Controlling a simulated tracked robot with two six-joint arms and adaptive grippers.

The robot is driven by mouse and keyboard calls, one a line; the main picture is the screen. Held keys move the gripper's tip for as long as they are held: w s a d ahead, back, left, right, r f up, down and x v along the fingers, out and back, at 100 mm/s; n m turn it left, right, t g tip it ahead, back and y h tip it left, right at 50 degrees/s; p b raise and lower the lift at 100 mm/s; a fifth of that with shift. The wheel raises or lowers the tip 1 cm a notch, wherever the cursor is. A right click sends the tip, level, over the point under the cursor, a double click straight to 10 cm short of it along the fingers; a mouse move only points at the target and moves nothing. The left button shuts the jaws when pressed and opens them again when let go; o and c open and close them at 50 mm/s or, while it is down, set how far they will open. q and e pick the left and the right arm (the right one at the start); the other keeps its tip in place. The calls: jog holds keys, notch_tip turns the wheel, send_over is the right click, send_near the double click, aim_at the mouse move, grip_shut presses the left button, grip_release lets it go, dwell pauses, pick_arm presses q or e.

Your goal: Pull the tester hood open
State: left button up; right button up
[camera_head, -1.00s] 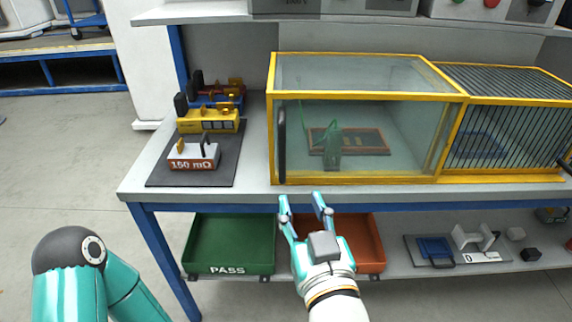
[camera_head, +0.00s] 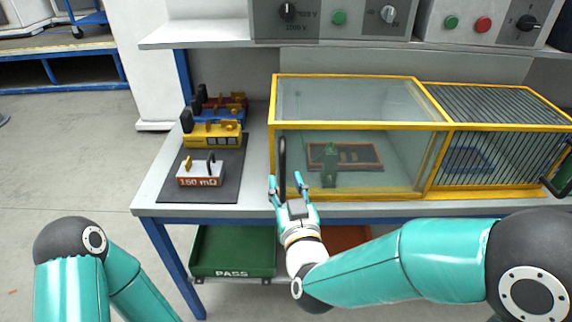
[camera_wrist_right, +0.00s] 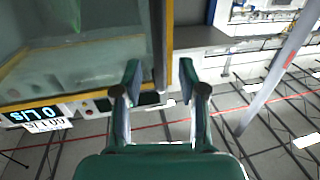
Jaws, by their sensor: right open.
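The tester hood (camera_head: 345,125) is a clear box with a yellow frame on the bench, and it is down. Its black upright handle (camera_head: 282,153) is at the left end of its front face. My right gripper (camera_head: 285,179) is open in front of the handle's lower part, one finger to each side of it in the picture. Whether it touches the handle I cannot tell. In the right wrist view the open fingers (camera_wrist_right: 160,80) stand near the hood's yellow edge (camera_wrist_right: 168,45), with a dark upright bar between them. My left gripper is out of view.
A barred yellow cage (camera_head: 490,160) adjoins the hood on the right. A dark mat (camera_head: 170,180) with several coloured blocks lies left of it. Control boxes (camera_head: 330,20) stand on the shelf above. A green PASS bin (camera_head: 235,250) sits below the bench.

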aim_at(283, 174)
jog(key=shift+w+a, duration=0.2)
jog(key=shift+w, duration=0.9)
jog(key=shift+w+a, duration=0.2)
jog(key=shift+w, duration=0.85)
grip_shut()
